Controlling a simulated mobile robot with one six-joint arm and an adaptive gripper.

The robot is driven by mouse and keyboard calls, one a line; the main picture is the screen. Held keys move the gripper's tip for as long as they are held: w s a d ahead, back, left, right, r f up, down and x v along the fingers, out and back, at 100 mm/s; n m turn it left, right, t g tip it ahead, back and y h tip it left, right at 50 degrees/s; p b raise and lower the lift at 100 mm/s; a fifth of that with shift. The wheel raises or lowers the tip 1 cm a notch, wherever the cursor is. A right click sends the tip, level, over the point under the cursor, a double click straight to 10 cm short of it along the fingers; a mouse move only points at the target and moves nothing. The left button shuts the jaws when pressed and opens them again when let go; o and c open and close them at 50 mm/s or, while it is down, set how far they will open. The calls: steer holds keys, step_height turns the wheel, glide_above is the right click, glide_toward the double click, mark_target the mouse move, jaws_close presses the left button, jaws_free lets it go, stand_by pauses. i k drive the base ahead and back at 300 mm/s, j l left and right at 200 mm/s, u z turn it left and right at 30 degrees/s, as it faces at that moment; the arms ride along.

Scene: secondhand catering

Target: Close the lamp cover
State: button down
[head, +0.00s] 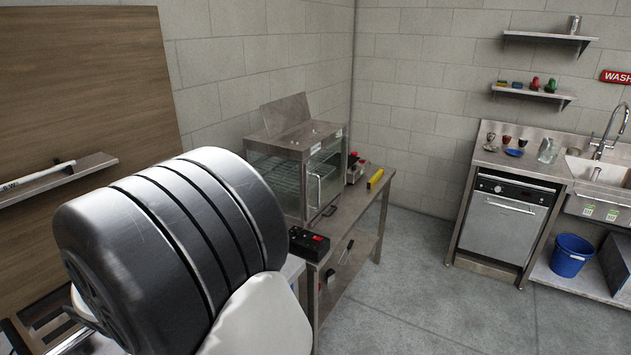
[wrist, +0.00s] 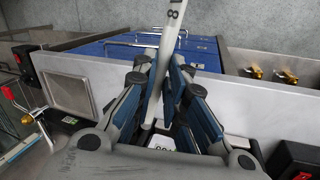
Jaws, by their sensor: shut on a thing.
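A glass-sided steel cabinet (head: 293,155) stands on a steel bench in the head view. A flat grey panel (head: 286,114) is raised and tilted at the back of its top; it looks like an open cover, but I cannot tell for sure that it is the lamp cover. In the wrist view my gripper (wrist: 166,78) has its blue-padded fingers closed around a white rod (wrist: 169,42) with black figures. The rod extends up and away from the fingers, and its lower part is partly hidden between them. My gripper is out of sight in the head view.
The bench (head: 350,206) holds a yellow object (head: 375,179) and a black box with a red switch (head: 309,243). A blue bucket (head: 571,254) is by the sink at right. Blue panels (wrist: 115,52) and brass fittings (wrist: 256,72) show in the wrist view. The middle floor is clear.

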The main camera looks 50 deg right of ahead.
mark_target(279, 116)
steer(key=i+l, duration=0.1)
steer(key=l, duration=1.1)
steer(key=i+l+z, duration=0.1)
steer(key=l, duration=0.55)
steer(key=i+l, duration=0.15)
steer(key=l, duration=0.45)
